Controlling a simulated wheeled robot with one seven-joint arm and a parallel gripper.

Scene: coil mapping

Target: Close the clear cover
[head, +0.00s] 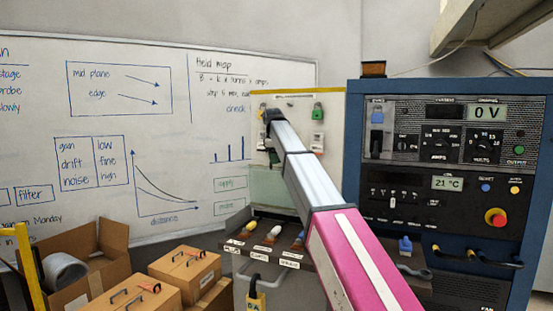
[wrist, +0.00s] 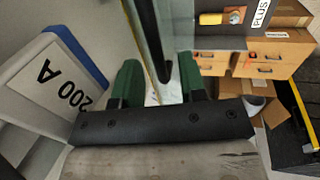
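The clear cover (head: 272,198) stands raised above the terminal box in the head view, a pale see-through sheet with a thin yellow edge along its top. My gripper (head: 268,115) is at its upper left part, and my arm hides some of the sheet. In the wrist view, the cover (wrist: 146,30) is seen nearly edge-on, with a yellow edge and a dark bar beside it. The two green fingers of my gripper (wrist: 158,82) are apart, with the cover's edge running between them. I cannot tell whether either finger touches it.
A blue instrument rack (head: 440,240) stands at right, and cardboard boxes (head: 185,266) at lower left. A 200 A sign (wrist: 62,82) is close on the left in the wrist view.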

